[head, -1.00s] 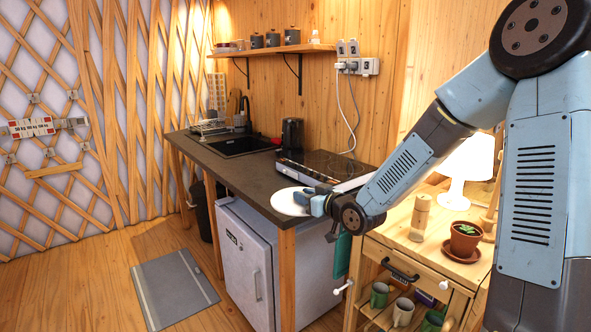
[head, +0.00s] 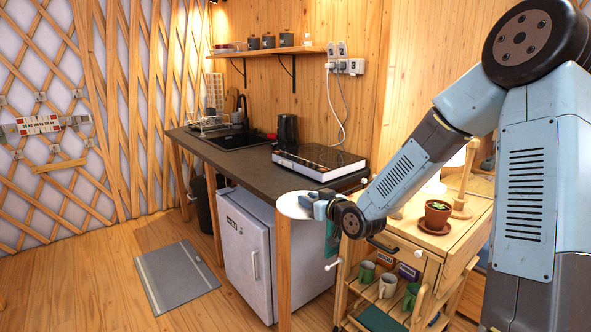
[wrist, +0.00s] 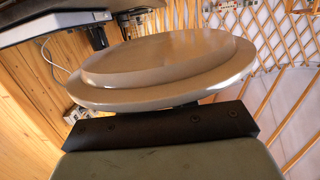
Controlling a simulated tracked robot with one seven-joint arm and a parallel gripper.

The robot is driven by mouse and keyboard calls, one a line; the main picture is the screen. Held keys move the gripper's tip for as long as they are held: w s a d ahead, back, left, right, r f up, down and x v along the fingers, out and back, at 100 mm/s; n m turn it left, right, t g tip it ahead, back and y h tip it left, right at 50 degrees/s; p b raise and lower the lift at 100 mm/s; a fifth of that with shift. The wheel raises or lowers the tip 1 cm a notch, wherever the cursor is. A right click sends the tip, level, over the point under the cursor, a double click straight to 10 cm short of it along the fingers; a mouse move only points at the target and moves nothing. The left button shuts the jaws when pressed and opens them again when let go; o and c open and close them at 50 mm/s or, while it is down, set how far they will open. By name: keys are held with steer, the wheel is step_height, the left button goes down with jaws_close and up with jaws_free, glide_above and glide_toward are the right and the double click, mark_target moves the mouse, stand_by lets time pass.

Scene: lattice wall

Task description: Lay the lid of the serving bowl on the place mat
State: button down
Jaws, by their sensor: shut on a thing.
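The lid (head: 293,205) is a pale, round disc in my gripper, in front of the counter's near end in the head view. In the wrist view the lid (wrist: 165,65) fills the middle, smooth and beige with a stepped rim. My gripper (head: 314,206) is shut on its edge; the fingertips are mostly hidden by the lid and the dark gripper body. The lid appears held clear of the counter. I cannot make out the serving bowl or the place mat in these views.
The dark counter (head: 240,172) carries a hob (head: 319,162), a kettle (head: 287,130) and a sink. A wooden cart (head: 440,245) on the right holds a potted plant (head: 437,215), with mugs below. A grey floor mat (head: 178,275) lies on open floor beside the small fridge (head: 245,250).

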steer(key=w+d+f+m+t+h, duration=0.3)
steer(key=d+f+m+h, duration=0.5)
steer(key=d+f, duration=1.25)
steer(key=s+a+f+n+h, duration=0.1)
steer(key=s+f, duration=0.4)
steer(key=f, duration=0.4)
steer(key=shift+s+a, duration=0.35)
steer(key=shift+s, duration=0.05)
